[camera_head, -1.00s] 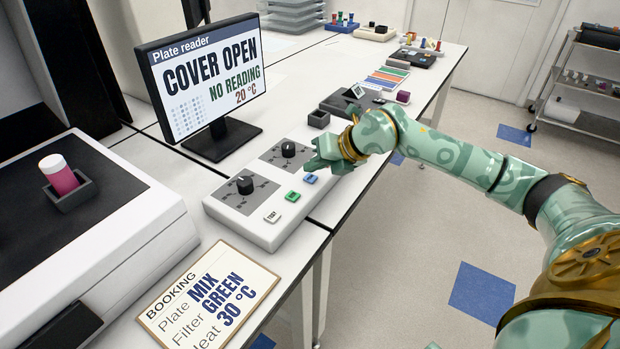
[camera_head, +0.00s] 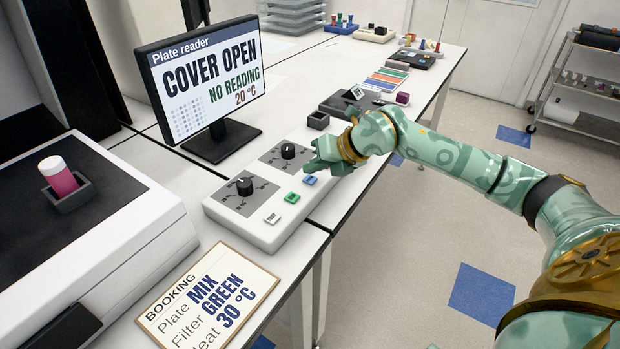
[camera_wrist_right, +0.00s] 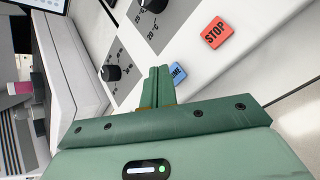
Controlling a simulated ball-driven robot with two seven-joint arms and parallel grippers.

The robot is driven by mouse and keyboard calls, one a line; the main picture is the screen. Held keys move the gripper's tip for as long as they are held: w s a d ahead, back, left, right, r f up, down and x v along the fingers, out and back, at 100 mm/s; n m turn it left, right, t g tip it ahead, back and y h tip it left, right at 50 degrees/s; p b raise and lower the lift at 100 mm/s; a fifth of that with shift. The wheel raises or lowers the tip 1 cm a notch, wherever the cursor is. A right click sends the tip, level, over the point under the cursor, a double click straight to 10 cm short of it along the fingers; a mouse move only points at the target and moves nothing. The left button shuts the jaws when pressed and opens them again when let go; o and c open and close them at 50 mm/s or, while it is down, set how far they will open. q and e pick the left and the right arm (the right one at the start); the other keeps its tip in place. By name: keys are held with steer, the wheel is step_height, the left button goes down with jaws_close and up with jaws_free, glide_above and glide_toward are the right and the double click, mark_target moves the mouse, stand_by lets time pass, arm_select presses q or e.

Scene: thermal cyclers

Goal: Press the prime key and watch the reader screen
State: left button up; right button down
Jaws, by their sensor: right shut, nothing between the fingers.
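The blue prime key (camera_head: 310,180) is on the white control panel (camera_head: 262,234); in the right wrist view the blue key (camera_wrist_right: 178,73) is partly hidden by my fingers, with only the end of its label showing. My right gripper (camera_head: 311,165) is shut and empty, its fingertips just over the panel close beside the blue key. It also shows in the wrist view (camera_wrist_right: 160,70). I cannot tell whether it touches the key. The reader screen (camera_head: 208,75) reads "Plate reader, COVER OPEN, NO READING, 20 °C". My left gripper is not in view.
The panel also has a green key (camera_head: 293,197), a white key (camera_head: 272,217), two black knobs and a red STOP key (camera_wrist_right: 215,33). A booking card (camera_head: 210,300) reads MIX, GREEN, 30 °C. A pink white-capped tube (camera_head: 59,175) stands in a holder at left.

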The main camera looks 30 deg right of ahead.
mark_target(314, 180)
steer(key=shift+f, duration=0.15)
stand_by(0.7)
steer(key=shift+f, duration=0.25)
steer(key=shift+f, duration=0.4)
stand_by(0.5)
stand_by(0.3)
steer(key=shift+r+p, duration=0.45)
steer(key=shift+r, duration=0.4)
step_height(314, 180, up, 5)
steer(key=p, duration=0.4)
steer(key=shift+r, duration=0.1)
